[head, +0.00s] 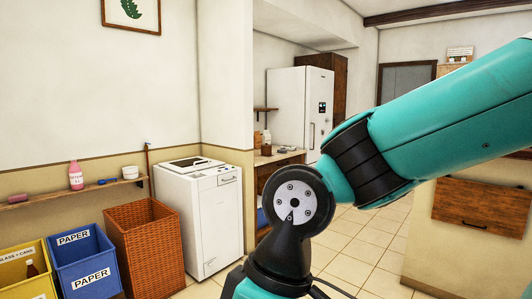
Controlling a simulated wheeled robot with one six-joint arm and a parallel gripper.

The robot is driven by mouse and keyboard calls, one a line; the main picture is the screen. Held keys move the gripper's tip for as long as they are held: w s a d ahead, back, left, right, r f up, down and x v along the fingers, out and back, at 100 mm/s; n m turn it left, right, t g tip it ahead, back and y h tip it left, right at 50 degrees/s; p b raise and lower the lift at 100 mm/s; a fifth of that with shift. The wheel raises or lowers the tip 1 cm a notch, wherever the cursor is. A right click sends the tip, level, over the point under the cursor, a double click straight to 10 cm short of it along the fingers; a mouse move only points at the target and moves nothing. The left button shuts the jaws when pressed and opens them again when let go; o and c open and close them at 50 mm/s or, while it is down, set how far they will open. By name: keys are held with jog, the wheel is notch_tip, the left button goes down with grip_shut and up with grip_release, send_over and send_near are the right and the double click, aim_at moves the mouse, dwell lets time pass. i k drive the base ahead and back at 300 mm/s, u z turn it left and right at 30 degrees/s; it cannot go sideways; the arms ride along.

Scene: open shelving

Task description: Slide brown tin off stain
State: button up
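I cannot clearly pick out the brown tin or the stain. A small brownish item (18,198) lies at the left end of the wall shelf (50,199), too small to identify. Small brownish containers (266,150) stand on a far counter at the back, also too small to name. My arm crosses the right half of the head view, and my gripper is outside the picture.
The wall shelf also holds a pink bottle (75,175) and a white bowl (130,172). Below are a yellow bin (45,282), a blue paper bin (85,265), a wicker basket (145,250) and a white washing machine (205,215). Tiled floor (355,240) is clear beyond my arm.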

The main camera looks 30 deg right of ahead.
aim_at(265, 151)
jog(key=z, duration=0.6)
jog(key=i, duration=1.35)
jog(key=z, duration=1.1)
jog(key=i, duration=2.05)
jog(key=z, duration=0.15)
jog(key=i, duration=2.05)
jog(key=u, duration=1)
jog(key=i, duration=1.4)
jog(key=u, duration=1.05)
jog(key=i, duration=0.55)
jog(key=u, duration=0.2)
